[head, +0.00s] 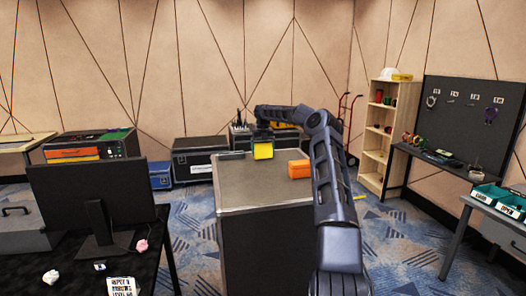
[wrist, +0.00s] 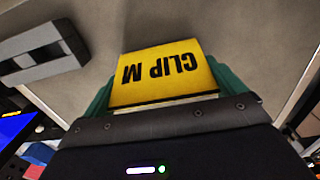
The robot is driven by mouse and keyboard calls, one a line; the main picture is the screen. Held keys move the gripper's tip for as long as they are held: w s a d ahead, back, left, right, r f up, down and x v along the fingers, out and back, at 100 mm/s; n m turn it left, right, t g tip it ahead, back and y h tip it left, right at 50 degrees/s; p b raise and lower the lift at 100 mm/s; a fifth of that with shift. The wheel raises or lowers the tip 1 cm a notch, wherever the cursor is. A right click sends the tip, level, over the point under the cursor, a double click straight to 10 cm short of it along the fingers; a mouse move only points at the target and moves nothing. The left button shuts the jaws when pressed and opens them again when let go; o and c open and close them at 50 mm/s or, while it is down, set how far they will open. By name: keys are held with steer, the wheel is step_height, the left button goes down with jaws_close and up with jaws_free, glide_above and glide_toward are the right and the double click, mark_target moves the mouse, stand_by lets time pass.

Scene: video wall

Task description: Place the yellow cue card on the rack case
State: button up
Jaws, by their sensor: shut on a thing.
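The yellow cue card (head: 263,151) is held by my gripper (head: 262,141) above the far left part of the rack case (head: 240,180). In the wrist view the card (wrist: 165,75) shows upside-down black lettering reading "CLIP M". Green finger pads of my gripper (wrist: 165,98) show at both sides of the card. The grey case top (wrist: 210,22) lies beyond it in the wrist view. I cannot tell whether the card touches the top.
An orange box (head: 299,169) sits on the case top, right of the card. The near part of the top is bare. A monitor (head: 95,200) stands on a black desk at the left. A wooden shelf (head: 389,130) stands at the back right.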

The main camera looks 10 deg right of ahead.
steer(key=shift+f, duration=0.35)
steer(key=shift+f, duration=0.1)
steer(key=o, duration=0.6)
